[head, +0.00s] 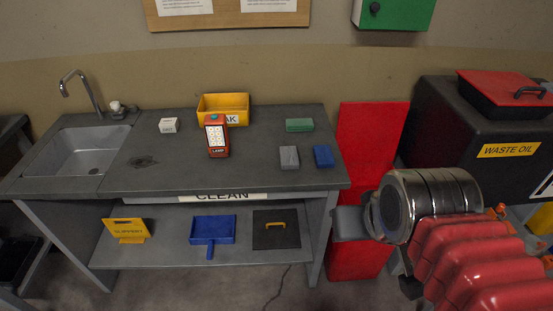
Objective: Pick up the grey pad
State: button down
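The grey pad (289,157) lies flat on the dark worktop (240,180), near its front right. A blue pad (323,156) lies just to its right, with a small gap between them. A green pad (299,125) lies behind them. My arm, with a red ribbed sleeve and a metal cylinder, comes in from the lower right. A grey block at the arm's left end, beside the worktop's right edge, may be part of my gripper (350,222). Its fingers cannot be made out. It is apart from the grey pad.
A red panel (370,140) and a black waste oil tank (460,125) stand to the right.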

aim_at(289, 154)
jog(key=u, duration=0.25)
jog(key=i, duration=1)
jog(key=k, duration=1.35)
jog(key=u, duration=0.65)
jog(key=i, duration=1.05)
jog(key=u, duration=0.25)
